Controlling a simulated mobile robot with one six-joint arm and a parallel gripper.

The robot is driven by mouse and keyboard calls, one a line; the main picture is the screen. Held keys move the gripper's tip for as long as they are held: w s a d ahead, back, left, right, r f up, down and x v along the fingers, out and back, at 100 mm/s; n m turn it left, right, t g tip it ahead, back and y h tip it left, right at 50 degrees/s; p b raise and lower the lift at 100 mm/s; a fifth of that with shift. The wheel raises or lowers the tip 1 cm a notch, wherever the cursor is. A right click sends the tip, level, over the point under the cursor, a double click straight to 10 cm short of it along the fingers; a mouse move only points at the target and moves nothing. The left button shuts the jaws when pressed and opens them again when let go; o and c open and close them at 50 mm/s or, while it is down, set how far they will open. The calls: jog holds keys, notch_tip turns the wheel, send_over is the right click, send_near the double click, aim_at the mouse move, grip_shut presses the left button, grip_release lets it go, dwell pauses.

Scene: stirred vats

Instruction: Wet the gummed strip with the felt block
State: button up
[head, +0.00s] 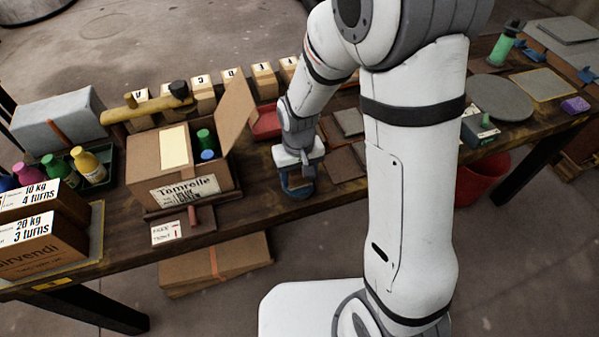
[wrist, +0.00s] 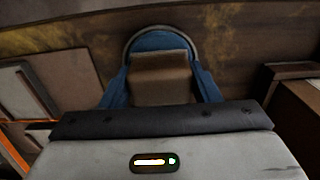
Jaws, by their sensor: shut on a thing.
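My gripper (head: 299,176) points down near the front edge of the bench, just right of the open carton. In the wrist view its blue fingers (wrist: 160,92) are shut on a brown block (wrist: 160,66), which looks like the felt block. A round dish with a grey rim (wrist: 160,28) and blue inside shows behind the block; whether the block touches it I cannot tell. In the head view the block is mostly hidden. The open carton (head: 183,190) has a cream strip (head: 174,148) on its left flap, likely the gummed strip.
A wooden roller-like tool (head: 145,110) lies behind the carton, with several small lettered boxes (head: 203,92) along the back. Weight-marked boxes (head: 38,245) stand at left. Flat brown tiles (head: 342,163) and a red tray (head: 266,123) lie near my gripper. The carton's raised right flap (head: 234,108) stands close to my arm.

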aim_at(299, 171)
jog(key=shift+f, duration=0.1)
jog(key=shift+r+p, duration=2.65)
jog(key=shift+r, duration=0.95)
jog(key=shift+f, duration=0.1)
